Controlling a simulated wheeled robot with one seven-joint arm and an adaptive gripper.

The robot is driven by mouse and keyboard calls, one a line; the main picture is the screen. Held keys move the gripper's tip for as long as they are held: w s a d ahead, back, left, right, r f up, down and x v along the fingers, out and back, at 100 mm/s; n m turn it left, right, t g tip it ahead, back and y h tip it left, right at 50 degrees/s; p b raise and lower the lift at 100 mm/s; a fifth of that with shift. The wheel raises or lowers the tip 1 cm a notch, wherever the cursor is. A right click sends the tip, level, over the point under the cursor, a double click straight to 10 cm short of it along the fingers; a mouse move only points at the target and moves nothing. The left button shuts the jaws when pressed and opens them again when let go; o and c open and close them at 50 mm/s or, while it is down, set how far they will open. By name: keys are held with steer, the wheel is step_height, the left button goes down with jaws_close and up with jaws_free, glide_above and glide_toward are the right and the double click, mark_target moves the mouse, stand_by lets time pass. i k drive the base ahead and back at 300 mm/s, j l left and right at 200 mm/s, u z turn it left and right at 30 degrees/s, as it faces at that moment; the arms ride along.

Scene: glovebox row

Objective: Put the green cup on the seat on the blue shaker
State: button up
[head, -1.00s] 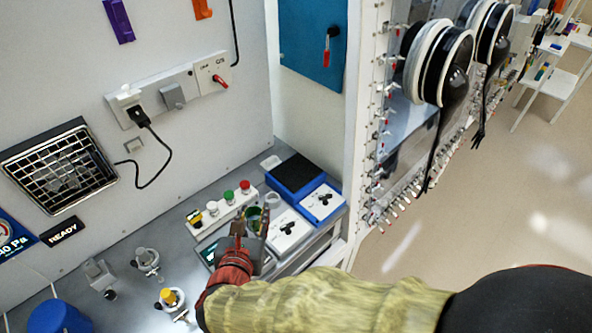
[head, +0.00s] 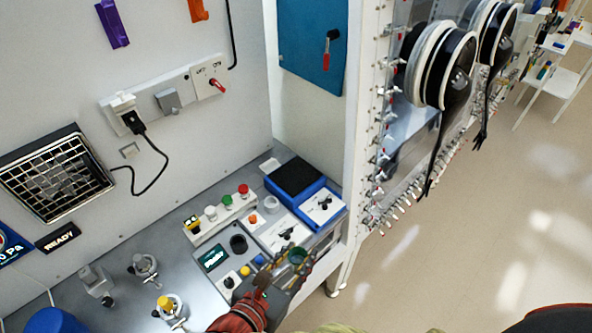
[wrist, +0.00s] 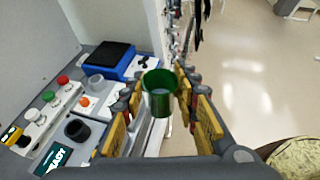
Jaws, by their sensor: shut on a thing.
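The green cup (head: 297,256) is held upright between the fingers of my gripper (head: 286,265). In the wrist view the cup (wrist: 159,92) sits between the yellow-padded fingertips of my gripper (wrist: 158,103), which is shut on it. The cup is held in the air near the right front edge of the bench. The blue shaker (head: 316,190) stands beyond it at the back right of the bench, with a flat black top (head: 295,174). It also shows in the wrist view (wrist: 127,70). My gripper is in front of the shaker and apart from it. I cannot make out a separate seat on its top.
A black round holder (head: 238,243) and a pale grey ring (head: 271,204) stand left of the shaker. A white strip with coloured buttons (head: 222,215) runs along the back. Metal valves (head: 144,266) stand at left. A white post (head: 352,140) rises right of the shaker.

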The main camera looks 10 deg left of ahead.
mark_target(295, 175)
steer(key=i, duration=0.85)
